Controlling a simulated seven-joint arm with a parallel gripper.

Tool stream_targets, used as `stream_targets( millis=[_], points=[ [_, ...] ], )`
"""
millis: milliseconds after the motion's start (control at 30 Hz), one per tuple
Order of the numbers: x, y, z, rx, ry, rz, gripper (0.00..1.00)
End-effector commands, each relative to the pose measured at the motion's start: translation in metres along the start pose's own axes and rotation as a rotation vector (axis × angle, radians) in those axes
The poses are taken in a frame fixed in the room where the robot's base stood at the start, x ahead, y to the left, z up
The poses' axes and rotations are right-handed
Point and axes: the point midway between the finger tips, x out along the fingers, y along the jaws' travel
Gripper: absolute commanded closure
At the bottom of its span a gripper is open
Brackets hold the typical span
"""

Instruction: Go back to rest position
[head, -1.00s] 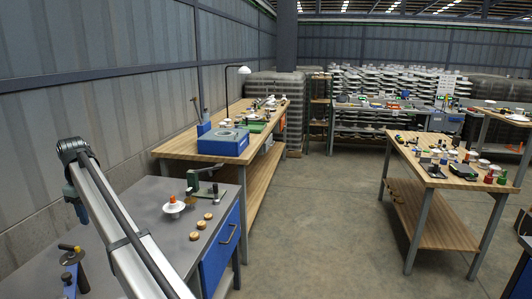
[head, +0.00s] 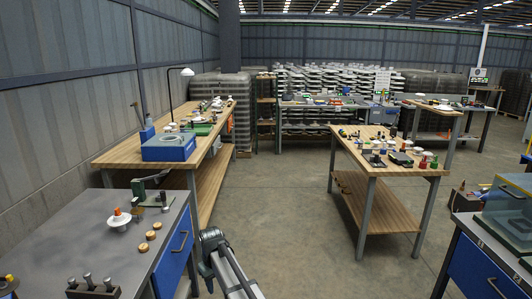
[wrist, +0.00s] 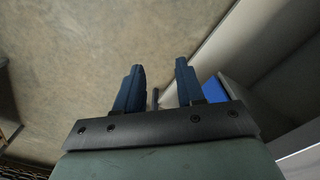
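My gripper (wrist: 158,88) shows in the wrist view with its two blue fingers apart and nothing between them. Bare concrete floor lies beyond the fingers, with a blue drawer front to the right. In the head view my arm rises from the bottom edge, just right of the grey workbench; the gripper's fingers cannot be made out there.
The grey workbench (head: 75,238) at the left carries a white insulator with an orange top (head: 118,220) and wooden discs (head: 151,235). A wooden bench (head: 115,158) stands behind it. A wooden table (head: 385,165) stands at the right. The floor (head: 285,200) between is clear.

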Motion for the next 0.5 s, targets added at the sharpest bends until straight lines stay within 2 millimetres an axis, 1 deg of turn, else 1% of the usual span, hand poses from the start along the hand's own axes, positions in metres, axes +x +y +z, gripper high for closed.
stream_targets(
  millis=[33, 67, 100, 167, 200, 267, 300, 367, 400, 467, 500],
  points=[
    [0.014, 0.018, 0.03, 0.047, -0.003, -0.001, 0.62],
    [0.021, 0.028, 0.042, 0.073, -0.003, -0.001, 0.62],
    [0.029, 0.041, 0.059, 0.109, -0.002, 0.0, 0.62],
    [0.043, 0.058, 0.085, 0.162, -0.003, -0.001, 0.62],
    [0.051, 0.069, 0.102, 0.198, -0.002, 0.0, 0.62],
    [0.062, 0.084, 0.129, 0.251, -0.002, 0.0, 0.62],
    [0.07, 0.093, 0.147, 0.287, -0.002, 0.0, 0.62],
    [0.08, 0.105, 0.174, 0.34, -0.001, 0.0, 0.62],
    [0.087, 0.113, 0.193, 0.376, -0.002, 0.0, 0.62],
    [0.096, 0.122, 0.219, 0.428, -0.001, 0.0, 0.62],
    [0.102, 0.127, 0.237, 0.462, -0.002, 0.0, 0.62]
  ],
)
